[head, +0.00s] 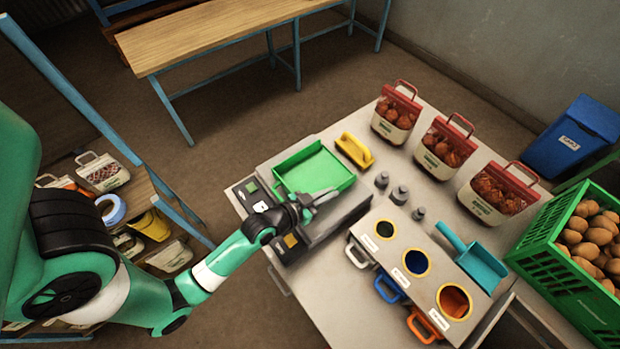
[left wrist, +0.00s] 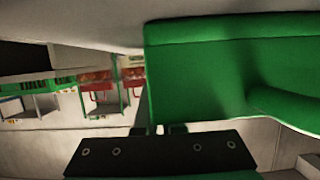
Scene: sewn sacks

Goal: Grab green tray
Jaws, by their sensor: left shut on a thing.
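The green tray (head: 313,168) is shallow and open-topped. It sits over the weighing scale (head: 330,215) at the left end of the table in the head view and looks empty. My left gripper (head: 322,197) is at the tray's near edge, shut on it. In the left wrist view the tray's green wall (left wrist: 200,75) fills the upper right, with the dark gripper body (left wrist: 160,155) below it. The fingertips are mostly hidden there. Whether the tray touches the scale is unclear. My right gripper is not in view.
Three red-topped sacks (head: 445,148) line the far side. A green crate (head: 540,245) of potatoes is at right.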

